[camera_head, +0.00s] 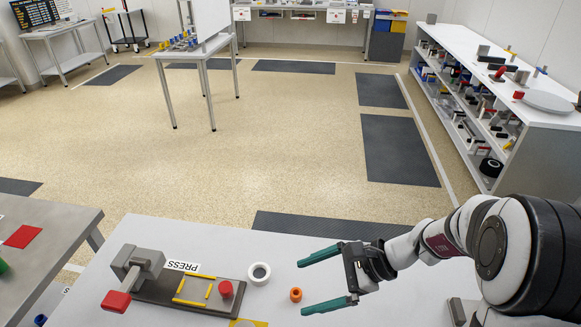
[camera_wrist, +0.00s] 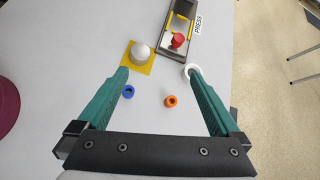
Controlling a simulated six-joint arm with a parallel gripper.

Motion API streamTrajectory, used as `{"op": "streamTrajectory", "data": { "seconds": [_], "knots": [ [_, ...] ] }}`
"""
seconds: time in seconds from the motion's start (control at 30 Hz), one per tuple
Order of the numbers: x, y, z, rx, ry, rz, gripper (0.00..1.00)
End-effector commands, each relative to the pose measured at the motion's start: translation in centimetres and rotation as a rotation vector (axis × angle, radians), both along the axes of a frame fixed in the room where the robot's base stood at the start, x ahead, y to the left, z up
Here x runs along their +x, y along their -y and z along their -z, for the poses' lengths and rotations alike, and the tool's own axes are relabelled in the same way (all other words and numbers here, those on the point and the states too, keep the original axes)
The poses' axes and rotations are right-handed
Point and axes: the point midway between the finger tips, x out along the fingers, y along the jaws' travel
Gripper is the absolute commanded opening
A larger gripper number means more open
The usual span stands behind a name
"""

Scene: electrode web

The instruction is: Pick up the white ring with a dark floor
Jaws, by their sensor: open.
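The white ring (camera_head: 259,273) with a dark floor lies on the light table in front of the press, left of my gripper in the head view. In the wrist view the white ring (camera_wrist: 187,70) is at the tip of the right finger, which partly hides it. My gripper (camera_head: 302,288) is open, its two green fingers spread wide with nothing held between them. In the wrist view the gap of my gripper (camera_wrist: 158,72) lies to the left of the ring. Whether the finger touches the ring I cannot tell.
An orange ring (camera_head: 296,294) lies near the fingertips. A blue ring (camera_wrist: 128,91) lies by the left finger. A white dome (camera_wrist: 140,52) sits on a yellow square. The press (camera_head: 190,291) with a red button (camera_head: 225,289) stands left of the white ring.

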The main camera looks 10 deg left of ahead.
Motion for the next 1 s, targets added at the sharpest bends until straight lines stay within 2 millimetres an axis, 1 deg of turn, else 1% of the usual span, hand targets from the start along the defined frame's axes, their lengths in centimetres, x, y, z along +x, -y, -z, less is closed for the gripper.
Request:
{"op": "streamTrajectory", "data": {
  "seconds": [0.03,0.1,0.2,0.27,0.33,0.37,0.5,0.6,0.77,0.9,1.0],
  "knots": [
    [2.4,0.2,2.5,0.058,-0.061,0.099,1.0],
    [5.2,0.7,5.3,0.125,-0.12,0.223,1.0],
    [7.4,1.2,8.0,0.182,-0.17,0.336,1.0],
    [7.9,1.2,8.9,0.196,-0.183,0.368,1.0],
    [8.3,0.4,9.6,0.201,-0.189,0.378,1.0],
    [8.4,-0.2,10.0,0.201,-0.189,0.378,1.0],
    [9.0,-3.9,12.0,0.2,-0.191,0.374,1.0],
    [9.4,-6.0,13.2,0.2,-0.19,0.375,1.0],
    [9.9,-7.9,14.2,0.199,-0.188,0.375,1.0],
    [10.4,-10.2,15.7,0.199,-0.189,0.373,1.0],
    [10.7,-11.6,16.5,0.199,-0.187,0.373,1.0]
  ]
}}
